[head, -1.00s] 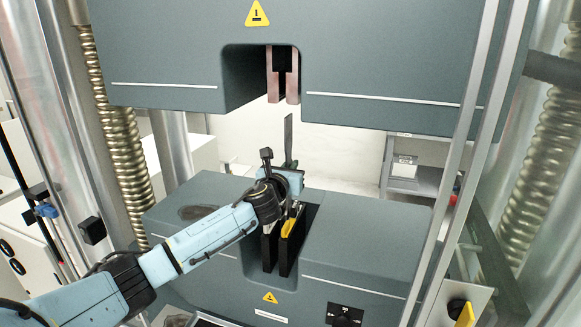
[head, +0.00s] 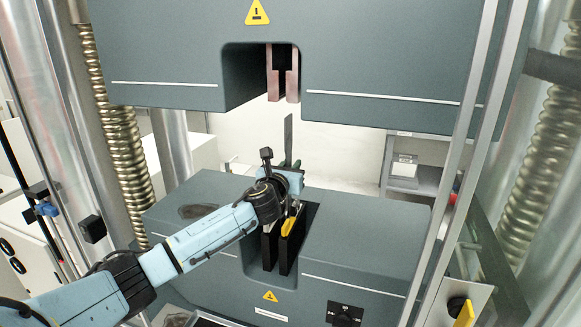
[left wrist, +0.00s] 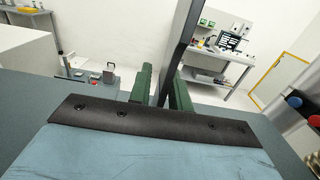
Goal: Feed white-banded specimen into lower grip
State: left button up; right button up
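The specimen (head: 288,132) is a thin dark grey strip standing roughly upright below the upper grip (head: 283,85), apart from its copper-coloured jaws. My left gripper (head: 291,165) is shut on the specimen just above the lower grip (head: 286,252), which has two black jaws and a yellow part. In the left wrist view the specimen (left wrist: 180,45) passes between the green fingers of my left gripper (left wrist: 162,92). Its lower end is hidden behind my gripper and wrist, so I cannot tell whether it is between the lower jaws. No white band shows. My right gripper is out of view.
The upper housing (head: 390,60) hangs above. Ribbed columns (head: 118,120) and metal rails flank the work space. The gap between the housings is otherwise open.

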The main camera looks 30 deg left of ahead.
pick_arm(q)
jog(key=shift+o, duration=1)
jog(key=shift+f, duration=0.25)
jog(key=b+v, duration=0.2)
jog(key=v, duration=1.1)
jog(key=shift+s+r, duration=0.15)
jog(key=shift+r, duration=0.05)
